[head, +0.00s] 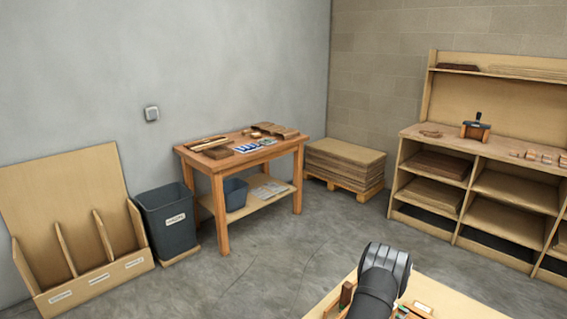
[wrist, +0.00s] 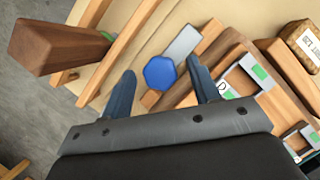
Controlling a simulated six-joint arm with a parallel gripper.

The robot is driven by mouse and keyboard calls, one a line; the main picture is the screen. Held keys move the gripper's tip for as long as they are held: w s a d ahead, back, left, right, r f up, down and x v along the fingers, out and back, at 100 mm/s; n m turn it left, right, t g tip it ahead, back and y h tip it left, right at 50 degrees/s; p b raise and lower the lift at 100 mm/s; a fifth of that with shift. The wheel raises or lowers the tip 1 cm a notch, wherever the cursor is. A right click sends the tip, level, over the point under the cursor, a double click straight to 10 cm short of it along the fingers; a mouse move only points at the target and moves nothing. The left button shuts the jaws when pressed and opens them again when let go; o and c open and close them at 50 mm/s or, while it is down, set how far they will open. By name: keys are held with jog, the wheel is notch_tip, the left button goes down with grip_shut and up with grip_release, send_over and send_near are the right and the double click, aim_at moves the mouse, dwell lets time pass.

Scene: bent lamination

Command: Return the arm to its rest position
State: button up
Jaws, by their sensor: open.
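In the wrist view my gripper (wrist: 160,85) is open, with its two blue-grey fingers apart and nothing gripped. Beyond and between the fingertips lies a blue hexagonal knob (wrist: 160,73) beside a grey metal strip (wrist: 184,43), on wooden pieces over a pale board (wrist: 135,50). I cannot tell the height of the fingers above it. In the head view my dark arm (head: 380,285) rises at the bottom, right of centre, and hides part of the pale work table (head: 450,300). The fingers are hidden there.
In the wrist view a dark wooden block (wrist: 55,45) stands at the left, and grey clamps with green marks (wrist: 255,72) sit at the right. A labelled block (wrist: 303,42) is top right. In the head view a workbench (head: 225,165), bin (head: 168,220) and shelves (head: 480,190) stand apart across open floor.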

jog(key=shift+a+m, duration=0.1)
jog(key=shift+m, duration=0.5)
jog(key=shift+s+r+h, duration=0.1)
jog(key=shift+r+h, duration=0.2)
jog(key=shift+r, duration=0.1)
jog(key=shift+v, duration=1.3)
jog(key=shift+o, duration=0.4)
